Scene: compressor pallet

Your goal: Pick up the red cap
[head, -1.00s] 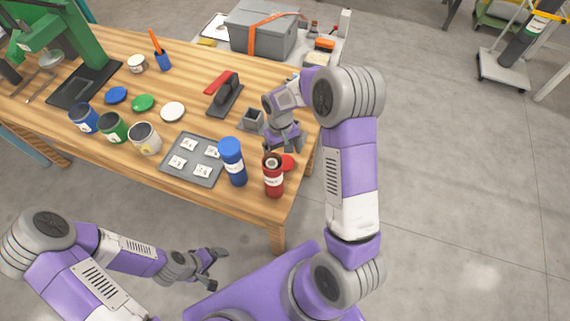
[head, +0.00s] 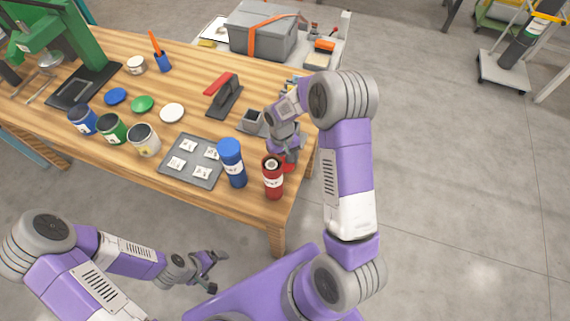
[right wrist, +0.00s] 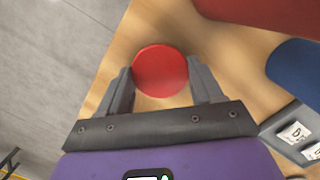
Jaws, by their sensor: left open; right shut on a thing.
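The red cap (right wrist: 160,70) is a round flat disc between the two fingers of my right gripper (right wrist: 163,88) in the right wrist view. In the head view the red cap (head: 289,168) shows only in part, beside the red bottle, with the gripper covering the rest. My right gripper (head: 289,158) is shut on it, low over the table's right end. Whether the cap touches the tabletop cannot be told. My left gripper (head: 214,269) is open and empty, in front of the table and away from the cap.
A red bottle (head: 273,182) without a lid and a blue bottle (head: 232,168) stand close to the left of my right gripper. A grey tray (head: 166,171) with small packets lies further left. A grey box-like holder (head: 250,120) is behind. Open floor lies right of the table (head: 222,197).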

